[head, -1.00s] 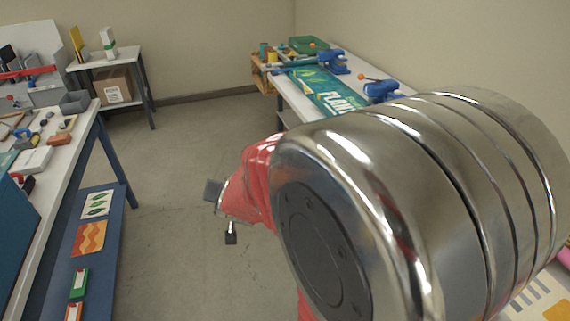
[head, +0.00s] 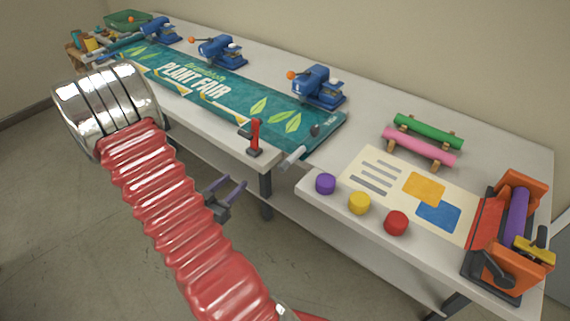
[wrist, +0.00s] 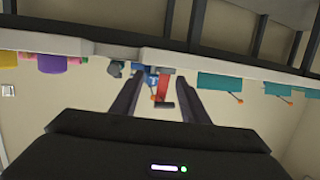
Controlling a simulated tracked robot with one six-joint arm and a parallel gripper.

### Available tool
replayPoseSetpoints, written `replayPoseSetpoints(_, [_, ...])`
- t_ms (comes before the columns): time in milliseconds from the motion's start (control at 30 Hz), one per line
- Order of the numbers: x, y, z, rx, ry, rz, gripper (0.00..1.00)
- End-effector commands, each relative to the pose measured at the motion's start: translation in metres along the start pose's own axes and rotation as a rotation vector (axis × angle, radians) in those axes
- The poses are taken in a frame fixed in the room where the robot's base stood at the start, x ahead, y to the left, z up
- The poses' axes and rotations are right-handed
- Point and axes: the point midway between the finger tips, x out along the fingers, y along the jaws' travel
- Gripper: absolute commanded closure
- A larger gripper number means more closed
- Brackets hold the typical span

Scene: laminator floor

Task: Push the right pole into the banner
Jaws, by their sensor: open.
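The teal "PLANT FAIR" banner (head: 215,95) lies flat along the long table. At its right end a pale grey rod (head: 294,157), seemingly the right pole, sticks out past the near corner; how far it sits inside the banner is hidden. My gripper (head: 233,183) is open and empty, low in front of the table edge, left of the rod and apart from it. In the wrist view, which looks upside down, the open jaws (wrist: 160,78) frame the red clamp (wrist: 163,88) behind them. A grey round end (wrist: 115,69), perhaps the pole, shows just left of the jaws.
A red clamp (head: 255,137) stands at the table's front edge beside the rod. Blue presses (head: 317,88) line the banner's back edge. A lower side table holds purple, yellow and red knobs (head: 396,222), a printed sheet and an orange roller machine (head: 508,235). The floor at left is clear.

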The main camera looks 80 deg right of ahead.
Motion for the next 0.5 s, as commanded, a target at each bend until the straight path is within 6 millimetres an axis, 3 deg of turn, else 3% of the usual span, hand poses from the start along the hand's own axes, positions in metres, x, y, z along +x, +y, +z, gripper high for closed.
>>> replayPoseSetpoints(100, [0.011, 0.041, 0.002, -0.059, 0.091, 0.119, 0.59])
replayPoseSetpoints(200, [0.013, 0.064, -0.001, -0.1, 0.154, 0.189, 0.59])
replayPoseSetpoints(333, [0.012, 0.08, -0.004, -0.131, 0.199, 0.237, 0.59])
replayPoseSetpoints(500, [0.012, 0.083, -0.005, -0.137, 0.209, 0.246, 0.59])
